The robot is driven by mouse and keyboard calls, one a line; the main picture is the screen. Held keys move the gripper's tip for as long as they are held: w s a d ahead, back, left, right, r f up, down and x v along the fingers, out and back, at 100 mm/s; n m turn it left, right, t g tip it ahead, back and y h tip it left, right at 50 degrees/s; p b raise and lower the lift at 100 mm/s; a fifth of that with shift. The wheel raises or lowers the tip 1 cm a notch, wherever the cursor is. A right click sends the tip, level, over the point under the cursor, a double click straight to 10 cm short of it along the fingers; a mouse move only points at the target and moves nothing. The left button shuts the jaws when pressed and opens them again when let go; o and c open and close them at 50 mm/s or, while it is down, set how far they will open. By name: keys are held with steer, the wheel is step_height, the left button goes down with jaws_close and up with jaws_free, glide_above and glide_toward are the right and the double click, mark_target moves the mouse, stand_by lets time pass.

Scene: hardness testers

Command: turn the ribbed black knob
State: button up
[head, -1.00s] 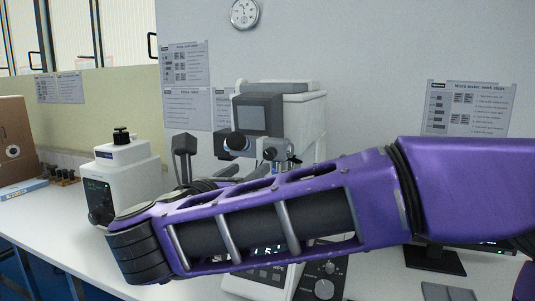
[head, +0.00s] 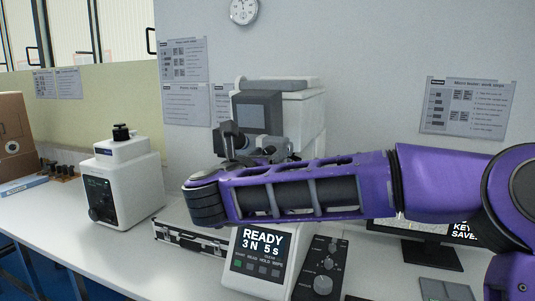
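Several black knobs are in the head view, and I cannot tell which is the ribbed one. One knob (head: 121,132) stands on top of the white device at left, and another knob (head: 94,214) is on its front. A large round knob (head: 323,285) is on the dark panel of the middle tester, low in the view. My purple arm crosses in front of this tester. A dark part that looks like my gripper (head: 228,140) shows above the wrist, against the tester's eyepiece area. Its fingers are not clear, and I see nothing held.
The white tester (head: 300,110) stands behind my arm, its display (head: 262,247) reading READY. A silver-edged black case (head: 190,238) lies between the two devices. A monitor (head: 420,241) is at right. The white bench (head: 90,250) is clear at front left.

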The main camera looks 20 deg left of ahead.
jaws_close()
steer(key=shift+n, duration=0.4)
steer(key=n, duration=0.3)
steer(key=shift+n, duration=0.4)
steer(key=n, duration=0.5)
steer(key=shift+b, duration=0.3)
steer(key=n, duration=0.6)
steer(key=shift+p, duration=0.4)
steer(key=n, duration=0.4)
steer(key=shift+n, duration=0.4)
steer(key=shift+f, duration=0.1)
